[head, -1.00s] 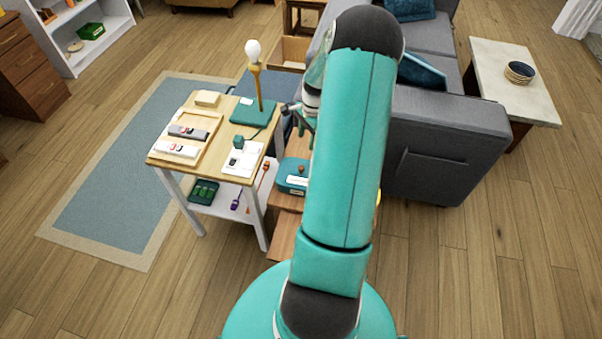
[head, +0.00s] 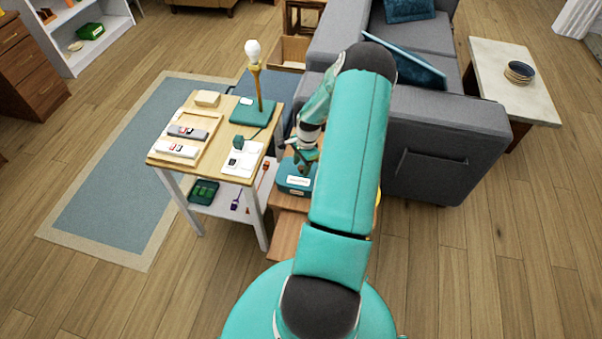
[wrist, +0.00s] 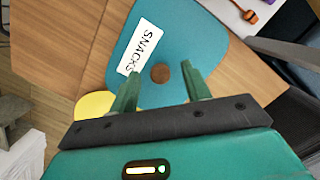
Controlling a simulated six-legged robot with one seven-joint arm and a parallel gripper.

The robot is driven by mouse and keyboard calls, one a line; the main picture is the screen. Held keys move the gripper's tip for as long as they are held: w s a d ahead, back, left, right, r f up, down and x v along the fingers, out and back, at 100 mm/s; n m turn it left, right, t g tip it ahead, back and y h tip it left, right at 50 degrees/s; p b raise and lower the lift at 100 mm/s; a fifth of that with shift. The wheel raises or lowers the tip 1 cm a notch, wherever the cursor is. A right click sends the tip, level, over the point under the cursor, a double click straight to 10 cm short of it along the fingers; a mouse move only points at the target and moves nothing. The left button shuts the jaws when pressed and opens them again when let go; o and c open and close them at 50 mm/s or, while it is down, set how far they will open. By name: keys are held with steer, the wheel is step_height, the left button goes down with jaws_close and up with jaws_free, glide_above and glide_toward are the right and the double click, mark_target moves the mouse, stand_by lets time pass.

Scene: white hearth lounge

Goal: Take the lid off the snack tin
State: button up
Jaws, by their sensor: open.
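The snack tin (head: 292,181) is a teal box with a white label, standing on a low wooden surface beside the small table. In the wrist view its teal lid (wrist: 190,35) shows from above, with a white "SNACKS" label (wrist: 141,46) and a round brown knob (wrist: 160,73). My gripper (wrist: 162,85) is open, its two green fingers on either side of the knob in the picture, and it holds nothing. I cannot tell how far above the lid the fingertips are. In the head view my gripper (head: 304,160) is over the tin, and my arm hides part of the area.
The small table (head: 157,155) stands left of the tin, bearing a lamp (head: 253,113) and trays; its lower shelf holds a green tray (head: 203,192). A grey sofa (head: 445,150) is to the right. A yellow round thing (wrist: 94,105) lies near the tin.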

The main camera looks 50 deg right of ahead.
jaws_close()
stand_by(0.4)
